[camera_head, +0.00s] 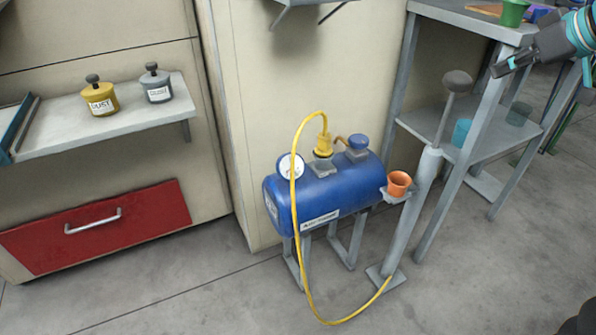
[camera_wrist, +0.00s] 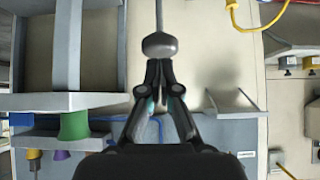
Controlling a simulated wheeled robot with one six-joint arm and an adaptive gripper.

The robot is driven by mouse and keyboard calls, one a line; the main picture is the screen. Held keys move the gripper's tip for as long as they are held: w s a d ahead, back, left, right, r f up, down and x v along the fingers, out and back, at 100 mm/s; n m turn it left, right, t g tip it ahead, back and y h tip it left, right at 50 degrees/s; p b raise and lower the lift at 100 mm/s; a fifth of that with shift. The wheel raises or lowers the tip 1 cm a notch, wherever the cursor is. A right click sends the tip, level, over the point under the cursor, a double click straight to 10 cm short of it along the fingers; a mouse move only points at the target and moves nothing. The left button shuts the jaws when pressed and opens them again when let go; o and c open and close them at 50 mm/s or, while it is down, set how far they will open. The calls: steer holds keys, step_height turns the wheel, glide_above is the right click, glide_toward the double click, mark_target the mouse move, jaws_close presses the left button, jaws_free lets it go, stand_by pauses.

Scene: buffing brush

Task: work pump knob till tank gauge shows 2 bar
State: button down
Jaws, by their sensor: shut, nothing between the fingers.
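The pump (camera_head: 413,215) is a grey upright cylinder on the floor, with its rod up and a round grey-brown knob (camera_head: 457,82) on top. My gripper (camera_head: 498,69) is shut and empty, to the right of the knob and apart from it in the head view. In the wrist view the knob (camera_wrist: 160,45) lies just beyond my fingertips (camera_wrist: 158,66); whether they touch cannot be told there. The blue tank (camera_head: 335,198) lies on grey legs left of the pump. Its white round gauge (camera_head: 291,166) is too small to read, and the yellow hose partly crosses it.
A yellow hose (camera_head: 303,265) loops from the tank top to the pump foot. An orange cup (camera_head: 398,183) sits on a small bracket between tank and pump. A grey shelf rack (camera_head: 475,140) stands close behind the pump. Floor in front is clear.

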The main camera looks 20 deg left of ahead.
step_height(320, 180, up, 9)
steer(key=p, duration=0.5)
steer(key=shift+w+r, duration=0.15)
steer(key=shift+w, duration=0.05)
glide_above(466, 76)
step_height(466, 76, down, 7)
steer(key=shift+d+r, duration=0.1)
step_height(466, 76, down, 3)
steer(key=shift+w+f+b, duration=0.1)
steer(key=shift+f+b, duration=0.05)
steer(key=shift+b, duration=0.15)
steer(key=shift+f, duration=0.55)
step_height(466, 76, down, 10)
steer(key=b, duration=0.8)
steer(key=shift+b, duration=0.3)
